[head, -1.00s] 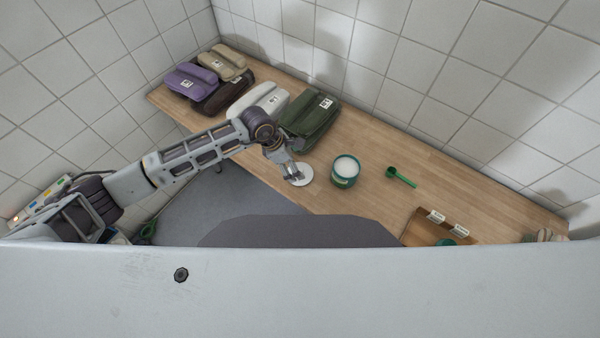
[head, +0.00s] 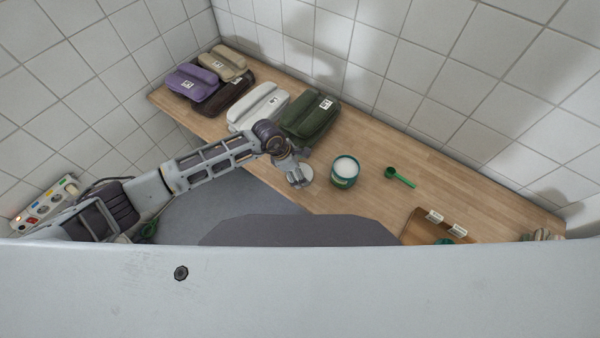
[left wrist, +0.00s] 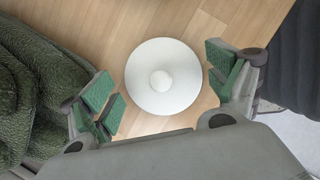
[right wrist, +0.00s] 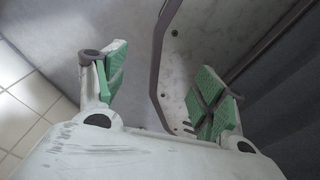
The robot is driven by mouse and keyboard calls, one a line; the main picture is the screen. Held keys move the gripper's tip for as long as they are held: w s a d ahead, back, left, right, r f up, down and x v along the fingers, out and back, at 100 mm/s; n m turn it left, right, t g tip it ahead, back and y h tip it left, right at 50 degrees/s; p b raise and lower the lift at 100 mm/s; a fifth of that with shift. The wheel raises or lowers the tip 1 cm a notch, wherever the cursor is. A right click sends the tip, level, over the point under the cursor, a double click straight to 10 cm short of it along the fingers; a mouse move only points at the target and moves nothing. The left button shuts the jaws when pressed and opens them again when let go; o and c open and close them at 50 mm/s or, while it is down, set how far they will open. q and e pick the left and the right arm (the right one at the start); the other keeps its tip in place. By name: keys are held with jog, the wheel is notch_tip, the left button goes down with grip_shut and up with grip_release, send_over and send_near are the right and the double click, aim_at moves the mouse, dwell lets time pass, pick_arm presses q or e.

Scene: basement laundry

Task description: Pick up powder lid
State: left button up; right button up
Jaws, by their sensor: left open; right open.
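The powder lid (left wrist: 163,76) is a white round disc with a small knob in its middle, lying on the wooden counter. In the head view the lid (head: 306,174) is partly hidden by my left gripper (head: 298,182). In the left wrist view my left gripper (left wrist: 164,92) is open, with its green-padded fingers on either side of the lid and nothing held. A teal tub of white powder (head: 345,171) stands open to the right of the lid. My right gripper (right wrist: 160,88) is open and empty in the right wrist view, away from the counter.
A dark green folded bundle (head: 308,118) lies close to my left gripper, with a white one (head: 257,107) beside it. A green scoop (head: 399,177) lies right of the tub. A wooden tray (head: 425,228) with labels sits at the front right. The right back counter is clear.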

pick_arm(q)
jog(key=shift+d+f, duration=0.1)
jog(key=shift+f, duration=0.25)
jog(key=c, duration=0.6)
jog(key=shift+c, duration=0.3)
